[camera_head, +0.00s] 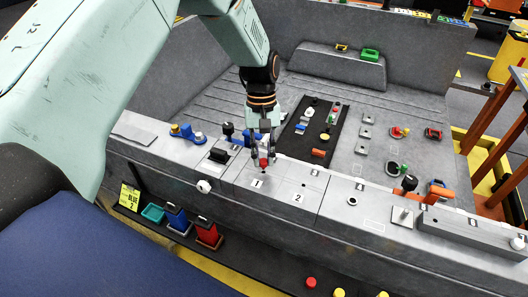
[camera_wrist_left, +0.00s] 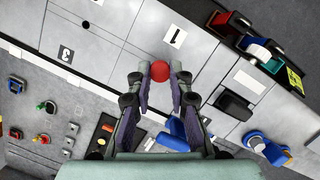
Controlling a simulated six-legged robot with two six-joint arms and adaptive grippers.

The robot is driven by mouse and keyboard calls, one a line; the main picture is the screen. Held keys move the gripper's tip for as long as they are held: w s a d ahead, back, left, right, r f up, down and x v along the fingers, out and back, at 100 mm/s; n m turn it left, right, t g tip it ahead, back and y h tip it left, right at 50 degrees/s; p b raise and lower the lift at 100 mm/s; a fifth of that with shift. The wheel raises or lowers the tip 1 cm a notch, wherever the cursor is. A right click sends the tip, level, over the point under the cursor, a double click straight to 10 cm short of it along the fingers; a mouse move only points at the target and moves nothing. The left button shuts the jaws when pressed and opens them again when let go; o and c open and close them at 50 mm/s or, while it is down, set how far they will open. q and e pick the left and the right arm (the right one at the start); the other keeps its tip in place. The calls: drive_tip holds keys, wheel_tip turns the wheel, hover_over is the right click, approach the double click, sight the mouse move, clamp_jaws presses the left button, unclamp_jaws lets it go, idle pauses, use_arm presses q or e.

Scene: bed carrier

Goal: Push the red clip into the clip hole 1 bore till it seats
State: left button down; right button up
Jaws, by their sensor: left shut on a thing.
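My left gripper (camera_head: 264,158) is shut on the red clip (camera_head: 263,163) and points down over the grey ledge at the front of the bed. In the left wrist view the clip's round red head (camera_wrist_left: 160,70) sits between the two fingertips. The white label 1 (camera_head: 257,184) is just in front of the clip, and it also shows in the left wrist view (camera_wrist_left: 174,37). The clip hole 1 bore is not visible; the clip and fingers cover that spot. I cannot tell how deep the clip stands. My right gripper is not in view.
Label 2 (camera_head: 298,197) marks the ledge to the right. A black mat (camera_head: 299,142) with small coloured parts lies behind the gripper. A blue part (camera_head: 187,132) and a black block (camera_head: 219,155) stand to the left. Coloured bins (camera_head: 207,235) hang below the ledge.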

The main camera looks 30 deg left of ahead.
use_arm(q)
drive_tip(key=shift+w+f, duration=0.2)
drive_tip(key=shift+f, duration=0.05)
drive_tip(key=shift+s+f, duration=0.15)
drive_tip(key=shift+f, duration=0.15)
drive_tip(key=shift+f+b, duration=0.2)
drive_tip(key=shift+b, duration=0.1)
drive_tip(key=shift+f, duration=0.3)
drive_tip(key=shift+f, duration=0.2)
drive_tip(key=shift+r, duration=0.2)
drive_tip(key=shift+r+p, duration=0.3)
drive_tip(key=shift+p, duration=0.05)
drive_tip(key=shift+r+p, duration=0.3)
drive_tip(key=shift+r, duration=0.1)
